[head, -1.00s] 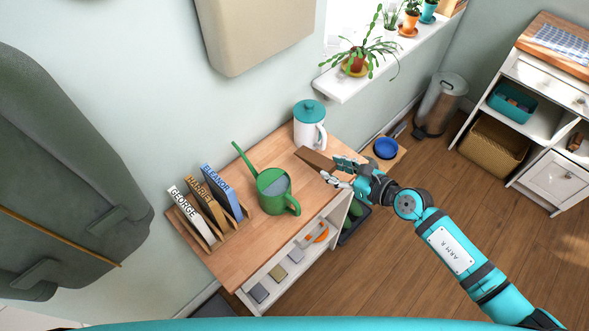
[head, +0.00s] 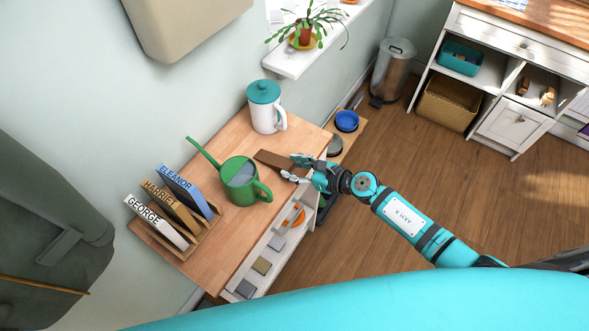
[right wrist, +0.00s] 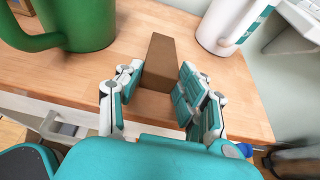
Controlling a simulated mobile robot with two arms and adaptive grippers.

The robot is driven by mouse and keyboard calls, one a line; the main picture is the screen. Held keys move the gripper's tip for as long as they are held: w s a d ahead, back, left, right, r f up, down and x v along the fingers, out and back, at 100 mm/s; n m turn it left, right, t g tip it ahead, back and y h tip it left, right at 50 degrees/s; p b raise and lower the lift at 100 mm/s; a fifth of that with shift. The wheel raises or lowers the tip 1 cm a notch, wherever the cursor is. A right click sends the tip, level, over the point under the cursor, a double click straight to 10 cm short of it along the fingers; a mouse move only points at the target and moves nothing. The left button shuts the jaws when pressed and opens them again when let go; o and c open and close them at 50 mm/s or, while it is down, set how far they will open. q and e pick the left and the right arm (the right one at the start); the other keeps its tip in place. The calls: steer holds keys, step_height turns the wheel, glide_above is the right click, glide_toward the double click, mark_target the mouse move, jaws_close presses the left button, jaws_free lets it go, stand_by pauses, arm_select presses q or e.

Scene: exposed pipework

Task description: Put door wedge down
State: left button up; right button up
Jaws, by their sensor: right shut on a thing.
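The brown door wedge (head: 273,160) is at the right part of the wooden tabletop (head: 232,246), between the green watering can and the white jug. My right gripper (head: 297,170) is shut on its near end. In the right wrist view the wedge (right wrist: 160,58) stands out forward between the fingers of my right gripper (right wrist: 160,80). The wedge is at or very close to the tabletop; I cannot tell if it touches. My left gripper is not in view.
The green watering can (head: 240,181) stands left of the wedge, and the white jug with a teal lid (head: 265,113) stands behind it. A rack of named boards (head: 172,208) is at the left end. Shelves with small blocks (head: 262,265) are below.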

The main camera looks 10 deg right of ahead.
steer(key=shift+f, duration=0.15)
steer(key=o, duration=1.2)
steer(key=shift+c, duration=0.2)
steer(key=shift+r, duration=0.3)
steer(key=b+v, duration=0.1)
steer(key=v, duration=1.1)
steer(key=shift+f+b, duration=0.2)
steer(key=shift+b, duration=0.15)
